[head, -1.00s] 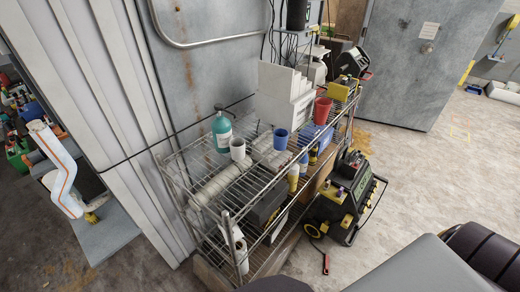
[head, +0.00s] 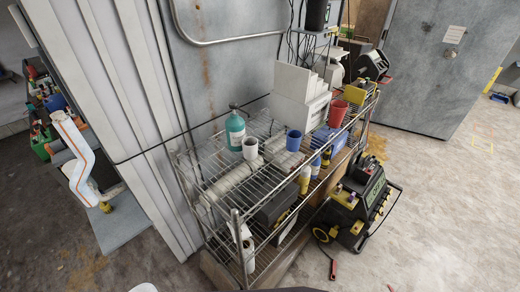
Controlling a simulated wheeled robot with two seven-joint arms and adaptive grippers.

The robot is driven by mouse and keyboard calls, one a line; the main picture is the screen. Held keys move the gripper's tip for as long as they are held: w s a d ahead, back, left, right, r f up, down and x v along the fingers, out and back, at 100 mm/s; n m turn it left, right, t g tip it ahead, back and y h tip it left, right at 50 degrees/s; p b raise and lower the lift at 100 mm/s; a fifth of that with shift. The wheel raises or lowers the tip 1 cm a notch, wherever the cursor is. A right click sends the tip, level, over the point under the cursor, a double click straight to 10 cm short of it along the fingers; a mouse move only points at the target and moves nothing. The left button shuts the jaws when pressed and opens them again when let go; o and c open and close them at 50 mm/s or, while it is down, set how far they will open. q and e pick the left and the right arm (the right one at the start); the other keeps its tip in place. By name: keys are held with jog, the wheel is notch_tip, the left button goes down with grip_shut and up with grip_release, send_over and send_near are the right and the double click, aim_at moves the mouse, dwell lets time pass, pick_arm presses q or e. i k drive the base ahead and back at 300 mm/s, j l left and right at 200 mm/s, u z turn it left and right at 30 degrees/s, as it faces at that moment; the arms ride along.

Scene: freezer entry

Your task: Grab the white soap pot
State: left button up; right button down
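A small white pot (head: 250,148), shaped like a cup, stands upright on the top level of the wire shelf (head: 232,213). A teal pump bottle (head: 235,131) with a white label stands just behind and left of it. A blue cup (head: 293,140) stands to its right. I cannot tell from its looks whether the white pot holds soap. Neither of my grippers shows in the head view, and nothing is touching the pot.
White boxes (head: 295,98), a red cup (head: 338,113) and rolls (head: 232,180) share the shelf. A black-and-yellow machine (head: 357,210) stands on the floor to its right. Ribbed wall panels (head: 130,110) are at left.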

aim_at(249, 144)
jog(key=l+u, duration=0.2)
jog(key=l, duration=1.25)
jog(key=k+l+u, duration=0.15)
jog(key=l, duration=1.3)
jog(key=i, duration=0.1)
